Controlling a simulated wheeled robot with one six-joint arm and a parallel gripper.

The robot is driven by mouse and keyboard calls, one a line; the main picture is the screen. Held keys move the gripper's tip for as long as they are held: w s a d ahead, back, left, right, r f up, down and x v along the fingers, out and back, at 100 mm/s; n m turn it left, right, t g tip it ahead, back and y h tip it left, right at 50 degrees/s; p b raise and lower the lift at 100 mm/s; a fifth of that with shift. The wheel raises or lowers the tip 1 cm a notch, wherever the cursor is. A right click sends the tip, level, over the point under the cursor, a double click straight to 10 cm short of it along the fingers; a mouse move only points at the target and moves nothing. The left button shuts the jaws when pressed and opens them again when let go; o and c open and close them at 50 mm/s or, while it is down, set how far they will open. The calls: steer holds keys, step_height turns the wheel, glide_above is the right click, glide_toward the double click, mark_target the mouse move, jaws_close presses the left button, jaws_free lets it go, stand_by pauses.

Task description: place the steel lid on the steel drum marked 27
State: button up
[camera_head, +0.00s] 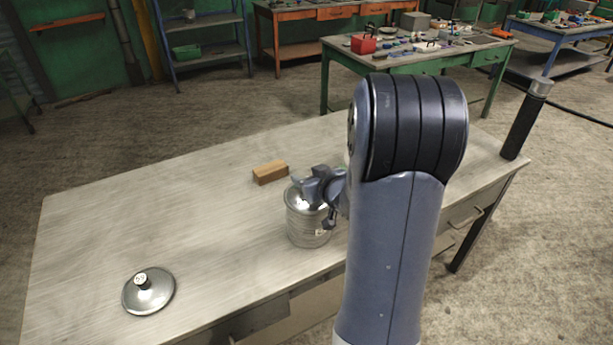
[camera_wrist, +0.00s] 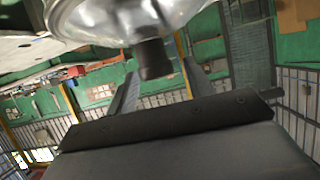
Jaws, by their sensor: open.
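The steel drum (camera_head: 309,228) stands upright on the workbench near its front edge. It has a small pale mark low on its side that I cannot read. A steel lid with a dark knob (camera_wrist: 152,58) shows at the top of the wrist view, which is upside down; it appears to sit on the drum. My gripper (camera_head: 309,188) is at the drum's top, open, with its fingers either side of that knob.
A wooden block (camera_head: 270,172) lies on the workbench (camera_head: 190,215) behind the drum. The bench between the drum and the loose lid is clear. A dark post (camera_head: 525,122) stands at the bench's right end. Other benches with tools stand farther back.

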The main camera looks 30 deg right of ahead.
steer(key=v, duration=1.1)
steer(key=shift+p, duration=0.4)
